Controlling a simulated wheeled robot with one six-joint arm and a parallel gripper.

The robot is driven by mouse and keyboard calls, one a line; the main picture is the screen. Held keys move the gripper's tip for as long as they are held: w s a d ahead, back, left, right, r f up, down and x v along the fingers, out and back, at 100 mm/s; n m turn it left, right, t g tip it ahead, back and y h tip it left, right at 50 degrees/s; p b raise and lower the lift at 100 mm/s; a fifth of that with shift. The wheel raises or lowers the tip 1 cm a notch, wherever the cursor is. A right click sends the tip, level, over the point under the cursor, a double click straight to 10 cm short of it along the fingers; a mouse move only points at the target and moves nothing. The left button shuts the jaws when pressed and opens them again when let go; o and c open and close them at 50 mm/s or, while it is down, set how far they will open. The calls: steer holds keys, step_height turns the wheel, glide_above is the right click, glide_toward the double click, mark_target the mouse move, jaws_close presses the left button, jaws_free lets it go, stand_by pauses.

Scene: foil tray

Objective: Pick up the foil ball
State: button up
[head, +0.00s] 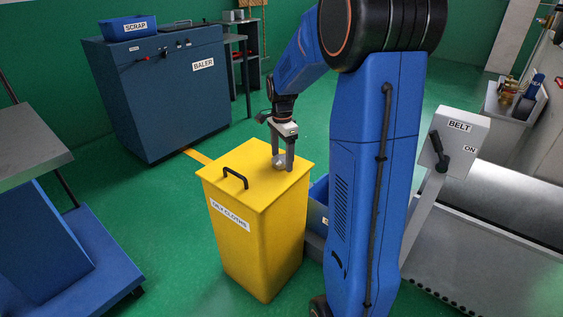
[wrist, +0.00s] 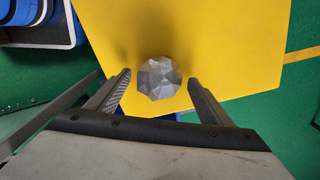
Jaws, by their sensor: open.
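The foil ball (wrist: 159,77) is a faceted silver-grey lump on the yellow lid of the oily cloths bin (wrist: 215,30). In the head view the ball (head: 279,162) shows between my gripper's fingers, on the bin lid (head: 248,195). My gripper (head: 281,160) points down over the right part of the lid. In the wrist view my gripper (wrist: 160,77) is open, with one finger to each side of the ball. Gaps show between the ball and both fingers. I cannot tell how close the fingertips are to the lid.
A black handle (head: 235,177) stands up from the lid, left of my gripper. A blue open crate (head: 319,200) is right of the bin, partly behind my arm. The blue baler (head: 165,90) carries a scrap bin (head: 127,29). The belt switch box (head: 458,140) stands at right.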

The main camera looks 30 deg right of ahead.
steer(key=c, duration=1.2)
